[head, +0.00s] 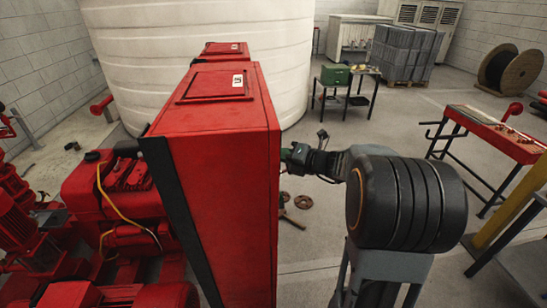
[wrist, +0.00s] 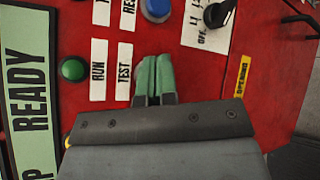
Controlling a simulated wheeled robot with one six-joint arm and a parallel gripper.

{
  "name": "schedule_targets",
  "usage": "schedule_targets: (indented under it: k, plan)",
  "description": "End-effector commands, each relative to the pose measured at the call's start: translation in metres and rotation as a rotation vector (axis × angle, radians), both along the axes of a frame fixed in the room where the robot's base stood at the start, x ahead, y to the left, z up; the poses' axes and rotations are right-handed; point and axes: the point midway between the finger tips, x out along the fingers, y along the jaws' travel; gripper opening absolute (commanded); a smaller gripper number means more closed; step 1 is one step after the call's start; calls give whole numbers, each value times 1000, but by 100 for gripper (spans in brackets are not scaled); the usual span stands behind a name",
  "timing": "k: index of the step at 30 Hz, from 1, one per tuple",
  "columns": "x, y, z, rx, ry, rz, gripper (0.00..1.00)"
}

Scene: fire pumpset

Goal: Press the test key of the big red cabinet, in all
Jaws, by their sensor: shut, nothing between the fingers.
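The big red cabinet (head: 235,110) stands tall in the middle of the head view; its panel face is turned away to the right. In the wrist view its red panel (wrist: 270,40) fills most of the picture, with a white TEST label (wrist: 124,70) beside a RUN label (wrist: 99,70). My gripper (wrist: 154,82) is shut, its green fingertips together and empty, just right of the TEST label. They cover the panel there, so I see no test key and cannot tell whether they touch. In the head view my gripper (head: 288,156) is at the cabinet's right side, partly hidden.
Near my fingertips are a green button (wrist: 73,69), a blue button (wrist: 156,8) and a black rotary switch (wrist: 217,14). A red pumpset (head: 115,195) stands left of the cabinet, a white tank (head: 130,50) behind it.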

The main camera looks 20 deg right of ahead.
Motion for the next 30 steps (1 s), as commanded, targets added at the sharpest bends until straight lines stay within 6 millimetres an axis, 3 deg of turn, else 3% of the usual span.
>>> schedule_targets:
  k: [30]
  plan:
    - [2, 8, 0, 1, -1, 1, 0]
